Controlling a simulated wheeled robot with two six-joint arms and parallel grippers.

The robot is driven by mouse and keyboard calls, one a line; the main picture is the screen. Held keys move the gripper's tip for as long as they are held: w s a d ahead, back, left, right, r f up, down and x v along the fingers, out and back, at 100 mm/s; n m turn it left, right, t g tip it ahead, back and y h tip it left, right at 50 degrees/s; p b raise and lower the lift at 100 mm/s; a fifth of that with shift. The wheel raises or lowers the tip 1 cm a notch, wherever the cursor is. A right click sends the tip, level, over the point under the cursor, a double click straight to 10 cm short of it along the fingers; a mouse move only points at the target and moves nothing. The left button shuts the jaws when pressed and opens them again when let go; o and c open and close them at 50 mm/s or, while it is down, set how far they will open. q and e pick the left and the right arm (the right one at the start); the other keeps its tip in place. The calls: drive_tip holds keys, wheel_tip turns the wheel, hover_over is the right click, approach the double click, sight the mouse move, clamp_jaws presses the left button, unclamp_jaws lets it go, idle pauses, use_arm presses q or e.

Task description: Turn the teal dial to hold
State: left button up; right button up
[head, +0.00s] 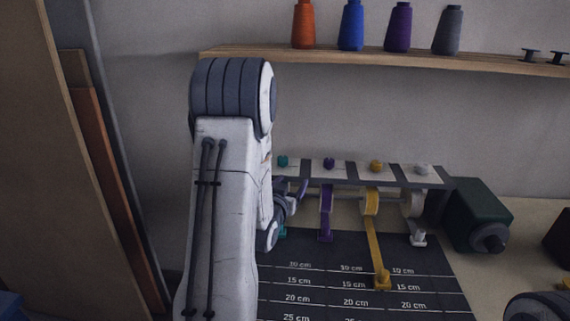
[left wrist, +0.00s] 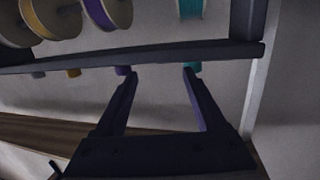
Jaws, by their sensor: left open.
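The teal dial (head: 283,161) is the leftmost of the small coloured knobs along the top of the ribbon rack (head: 350,185). Its pointer and markings are too small to read. My left gripper (head: 298,190) is beside the rack's left end, just below the teal dial in the picture, and partly hidden by my arm. In the left wrist view, the open, empty fingers (left wrist: 160,72) point at the rack rail. Contact is unclear. My right gripper is not in view.
Yellow (head: 376,166) and white (head: 421,169) dials continue the row. Ribbon spools hang below, and a yellow ribbon (head: 375,250) runs over the dark measuring mat (head: 320,270). A green motor box (head: 475,215) stands right of the rack. A shelf (head: 380,54) with thread cones is above.

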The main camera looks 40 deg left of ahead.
sight(281, 163)
use_arm(q)
drive_tip(key=s+a+r+n+y, duration=0.1)
drive_tip(key=a+y, duration=0.1)
drive_tip(key=a, duration=0.3)
drive_tip(key=shift+t, duration=0.4)
drive_tip(key=p+x, duration=0.2)
drive_tip(key=x, duration=0.7)
clamp_jaws()
